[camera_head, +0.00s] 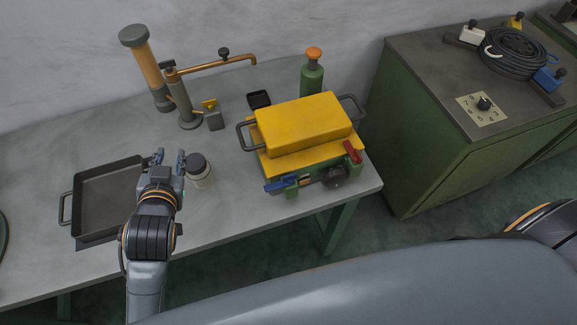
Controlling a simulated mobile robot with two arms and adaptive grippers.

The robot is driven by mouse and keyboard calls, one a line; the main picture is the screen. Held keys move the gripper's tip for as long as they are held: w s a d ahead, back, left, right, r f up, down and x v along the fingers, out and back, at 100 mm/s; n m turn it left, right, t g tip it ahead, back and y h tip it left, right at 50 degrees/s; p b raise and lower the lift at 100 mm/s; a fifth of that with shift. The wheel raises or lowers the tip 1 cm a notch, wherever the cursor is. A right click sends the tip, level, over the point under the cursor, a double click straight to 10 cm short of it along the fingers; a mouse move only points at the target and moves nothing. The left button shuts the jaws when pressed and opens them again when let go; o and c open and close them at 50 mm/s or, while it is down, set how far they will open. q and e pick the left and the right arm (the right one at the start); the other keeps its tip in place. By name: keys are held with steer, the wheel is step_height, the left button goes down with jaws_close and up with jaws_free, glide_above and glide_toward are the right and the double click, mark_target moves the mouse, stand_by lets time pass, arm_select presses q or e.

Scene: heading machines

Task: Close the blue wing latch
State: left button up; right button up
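The blue wing latch (281,184) is on the lower front left of a green box with a yellow lid (303,122). Its blue lever lies nearly flat along the box's front edge; I cannot tell whether it is latched. A red latch (352,152) sits at the box's front right and is tilted. My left gripper (170,157) is over the bench, well left of the blue latch. Its two fingers are apart with nothing seen between them. My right gripper is out of view.
A dark-lidded jar (200,176) stands close to the right of my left gripper, between it and the box. A dark tray (105,197) lies to its left. A press stand (186,105) and a green bottle (312,80) stand behind. A green cabinet (420,130) stands right.

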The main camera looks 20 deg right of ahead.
arm_select(q)
steer(key=w+d+r+m+t+h, duration=0.2)
steer(key=d+r+m+t+h, duration=0.2)
steer(key=d+r, duration=0.55)
steer(key=w+d+r+m+t+h, duration=0.25)
steer(key=d+r+m+h, duration=0.25)
steer(key=r, duration=0.9)
steer(key=s+d+r+m+g+h, duration=0.5)
steer(key=s+d+m+g+h, duration=0.25)
steer(key=m+g, duration=0.35)
steer(key=s+d+r+m+g+h, duration=0.5)
steer(key=s+d+m+g+h, duration=0.3)
steer(key=m, duration=0.6)
steer(key=s+d+f+m+g+y, duration=0.6)
steer(key=s+d+m+g+y, duration=0.15)
steer(key=s+m+g, duration=0.2)
steer(key=m+t+y+p, duration=0.1)
steer(key=m+t+y, duration=0.65)
steer(key=y, duration=1.05)
glide_above(290, 175)
step_height(290, 175, down, 18)
steer(key=n+t, duration=0.1)
steer(key=n, duration=0.1)
step_height(290, 175, down, 12)
steer(key=p, duration=0.4)
steer(key=shift+p, duration=0.4)
steer(key=shift+f, duration=0.65)
